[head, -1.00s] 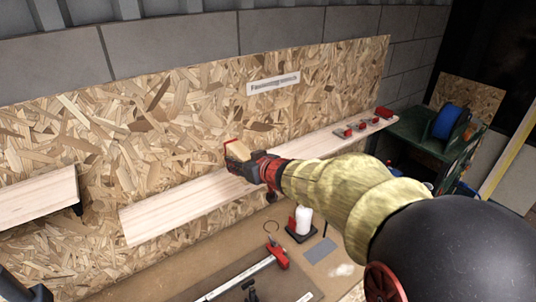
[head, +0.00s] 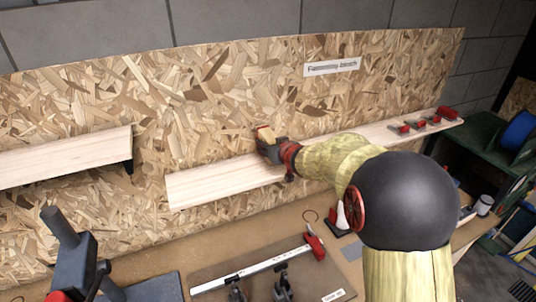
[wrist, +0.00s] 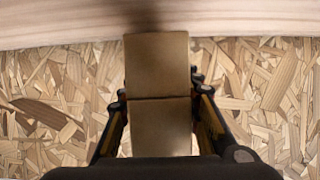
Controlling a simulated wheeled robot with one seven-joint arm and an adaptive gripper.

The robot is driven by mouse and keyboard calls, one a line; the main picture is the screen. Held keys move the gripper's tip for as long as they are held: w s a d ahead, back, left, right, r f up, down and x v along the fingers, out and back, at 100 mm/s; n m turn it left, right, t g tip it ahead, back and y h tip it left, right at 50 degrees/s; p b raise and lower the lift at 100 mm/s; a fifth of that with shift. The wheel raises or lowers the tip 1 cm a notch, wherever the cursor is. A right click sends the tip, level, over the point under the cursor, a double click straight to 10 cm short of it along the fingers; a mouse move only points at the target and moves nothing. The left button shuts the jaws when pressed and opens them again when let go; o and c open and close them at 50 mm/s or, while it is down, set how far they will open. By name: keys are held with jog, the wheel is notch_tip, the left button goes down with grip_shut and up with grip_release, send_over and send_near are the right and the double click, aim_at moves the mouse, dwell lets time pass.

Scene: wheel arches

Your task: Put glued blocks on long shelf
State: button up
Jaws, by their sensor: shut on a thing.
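The glued blocks (wrist: 158,62) are two tan wooden blocks joined end to end, with a seam between them in the wrist view. My gripper (wrist: 160,97) is shut on them, one finger on each side. In the head view, my gripper (head: 272,148) is by the left half of the long shelf, close to the chipboard wall, with a bit of the wooden blocks (head: 265,134) showing. The long shelf (head: 215,181) is a pale plank; it also crosses the top of the wrist view (wrist: 60,25), where the blocks overlap it. I cannot tell whether they touch it.
A shorter shelf (head: 65,158) is at the left. The workbench (head: 375,275) below holds a long red-handled bar clamp (head: 265,261) and a white bottle (head: 337,217). The shelf's left end is bare.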

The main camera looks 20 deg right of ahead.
jog(key=shift+f+b, duration=0.35)
jog(key=shift+f, duration=1.15)
jog(key=shift+f, duration=0.2)
jog(key=o, duration=1.2)
jog(key=shift+o, duration=0.2)
